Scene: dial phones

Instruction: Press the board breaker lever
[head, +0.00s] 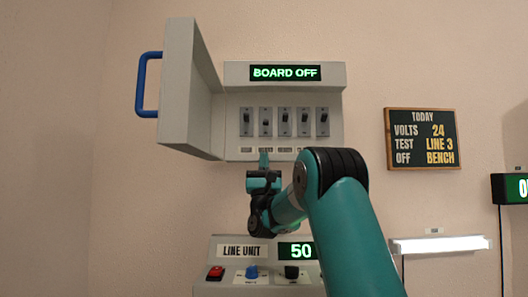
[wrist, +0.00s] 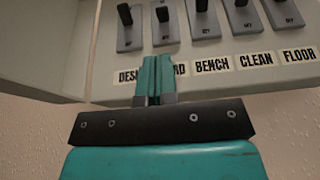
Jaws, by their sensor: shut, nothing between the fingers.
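The board breaker lever (head: 265,122) is the second from the left in a row of dark levers on grey plates inside the open wall box. The display (head: 285,73) above the row reads "BOARD OFF". My gripper (head: 264,156) is shut and empty. Its teal fingers (wrist: 154,72) point up at the box's lower edge, just below the board breaker, and appear apart from the lever.
The box door (head: 188,85) with its blue handle (head: 147,84) stands open at the left. Neighbouring levers for desk (wrist: 126,15) and bench (wrist: 204,5) sit close on either side. A line unit (head: 220,268) with buttons stands below. A dark sign (head: 422,138) hangs at right.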

